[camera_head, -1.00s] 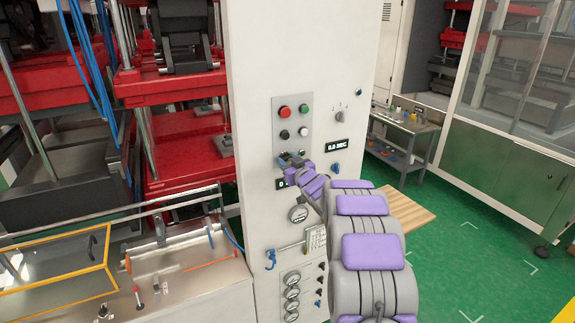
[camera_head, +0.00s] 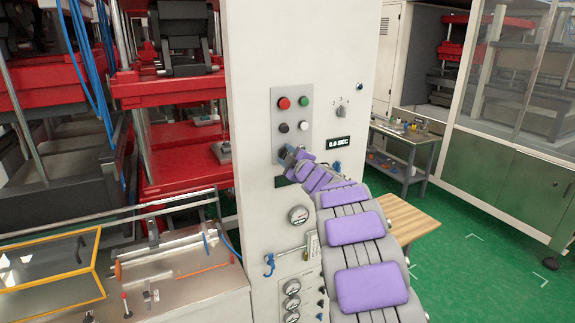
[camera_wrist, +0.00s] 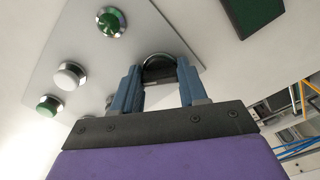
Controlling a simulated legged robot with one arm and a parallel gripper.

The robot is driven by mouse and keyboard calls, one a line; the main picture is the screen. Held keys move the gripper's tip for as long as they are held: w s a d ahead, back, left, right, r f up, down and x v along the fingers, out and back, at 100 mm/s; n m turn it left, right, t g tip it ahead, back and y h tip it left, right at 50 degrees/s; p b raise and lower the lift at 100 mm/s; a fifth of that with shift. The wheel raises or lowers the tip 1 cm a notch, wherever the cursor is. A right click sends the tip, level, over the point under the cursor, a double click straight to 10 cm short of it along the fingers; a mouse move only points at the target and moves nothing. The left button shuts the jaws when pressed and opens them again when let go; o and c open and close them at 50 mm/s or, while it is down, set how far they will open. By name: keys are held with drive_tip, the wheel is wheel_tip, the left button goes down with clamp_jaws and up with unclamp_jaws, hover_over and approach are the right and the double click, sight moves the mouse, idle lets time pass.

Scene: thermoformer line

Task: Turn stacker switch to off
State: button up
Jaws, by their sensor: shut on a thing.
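A black round knob (camera_wrist: 159,66) on the grey button panel (camera_wrist: 75,45) shows between my blue fingertips in the wrist view; I take it to be the stacker switch, as no label is readable. My gripper (camera_wrist: 160,80) is shut on this knob, with one finger on each side of it. In the head view my gripper (camera_head: 285,155) is at the lower part of the panel (camera_head: 291,95), and the arm hides most of the knob there. The knob's pointer and setting cannot be read.
Red (camera_head: 284,103), green (camera_head: 305,102), black (camera_head: 283,128) and white (camera_head: 303,126) buttons sit above my gripper. A 0.0 SEC display (camera_head: 339,143) and a selector (camera_head: 341,112) are to the right. Gauges (camera_head: 298,215) and a blue-handled valve (camera_head: 269,260) are below.

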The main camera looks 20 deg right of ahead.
drive_tip(key=n+b, duration=0.1)
drive_tip(key=n, duration=0.1)
drive_tip(key=n+b, duration=0.1)
drive_tip(key=n, duration=0.1)
drive_tip(key=n+b, duration=0.2)
drive_tip(key=shift+f, duration=0.25)
drive_tip(key=shift+f+n, duration=0.1)
drive_tip(key=shift+n, duration=0.2)
drive_tip(key=o, duration=1.1)
drive_tip(key=shift+c, duration=0.2)
drive_tip(key=shift+r, duration=0.25)
drive_tip(key=s, duration=1.7)
drive_tip(key=shift+s+d+b, duration=0.15)
drive_tip(key=shift+d+b, duration=0.15)
drive_tip(key=shift+b, duration=0.15)
drive_tip(key=shift+f, duration=0.1)
